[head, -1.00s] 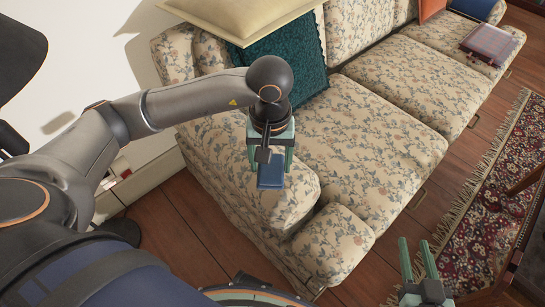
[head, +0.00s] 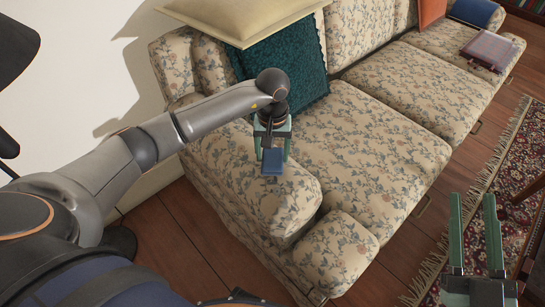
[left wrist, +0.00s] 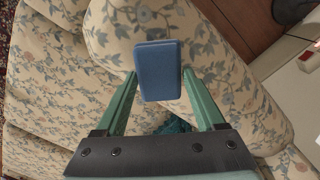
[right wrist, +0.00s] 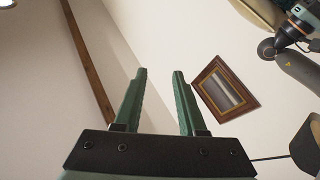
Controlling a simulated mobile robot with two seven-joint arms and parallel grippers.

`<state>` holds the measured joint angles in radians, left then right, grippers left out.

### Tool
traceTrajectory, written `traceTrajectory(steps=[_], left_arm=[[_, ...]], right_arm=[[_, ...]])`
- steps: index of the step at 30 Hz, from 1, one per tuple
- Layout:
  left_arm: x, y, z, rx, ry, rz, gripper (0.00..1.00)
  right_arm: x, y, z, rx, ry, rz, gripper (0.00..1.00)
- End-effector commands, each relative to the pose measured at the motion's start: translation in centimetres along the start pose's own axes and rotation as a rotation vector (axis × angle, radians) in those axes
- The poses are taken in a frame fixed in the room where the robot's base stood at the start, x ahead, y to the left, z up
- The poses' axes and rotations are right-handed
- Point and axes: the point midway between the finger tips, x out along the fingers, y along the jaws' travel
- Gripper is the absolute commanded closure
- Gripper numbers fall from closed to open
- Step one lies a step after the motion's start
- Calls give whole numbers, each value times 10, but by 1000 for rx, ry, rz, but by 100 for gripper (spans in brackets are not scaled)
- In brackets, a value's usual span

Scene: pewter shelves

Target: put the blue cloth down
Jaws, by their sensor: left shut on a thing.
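The blue cloth (head: 272,163) is a small, flat folded block. It also shows in the left wrist view (left wrist: 158,72), between the green fingertips. My left gripper (head: 273,150) is shut on it, over the near-left arm end of the flowered sofa (head: 370,150). Whether the cloth touches the upholstery is hard to tell. My right gripper (head: 474,202) is open and empty, in front of the sofa above the floor. In the right wrist view its fingers (right wrist: 158,75) stand apart with nothing between them.
An orange cushion (head: 431,10), a blue cushion (head: 473,11) and a brownish case (head: 488,48) are at the far end. The middle seats are bare. A patterned rug (head: 510,150) lies in front.

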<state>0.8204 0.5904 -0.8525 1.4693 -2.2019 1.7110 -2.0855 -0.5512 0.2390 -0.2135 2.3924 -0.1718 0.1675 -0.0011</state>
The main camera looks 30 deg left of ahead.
Motion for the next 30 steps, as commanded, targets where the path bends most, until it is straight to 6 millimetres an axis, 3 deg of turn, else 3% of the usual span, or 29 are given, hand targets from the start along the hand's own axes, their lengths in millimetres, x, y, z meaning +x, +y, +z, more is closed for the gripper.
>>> traceTrajectory(steps=[6,28,29,30], left_arm=[[14,0,0,-1,1,2,73],[17,0,0,-1,2,2,73],[17,0,0,-1,2,2,28],[17,0,0,-1,2,2,23]], right_arm=[[1,1,-22,-27,90,-4,60],[-1,0,-33,-40,143,-8,60],[-1,0,-35,-41,149,-8,60],[0,0,-37,-42,153,-8,60]])
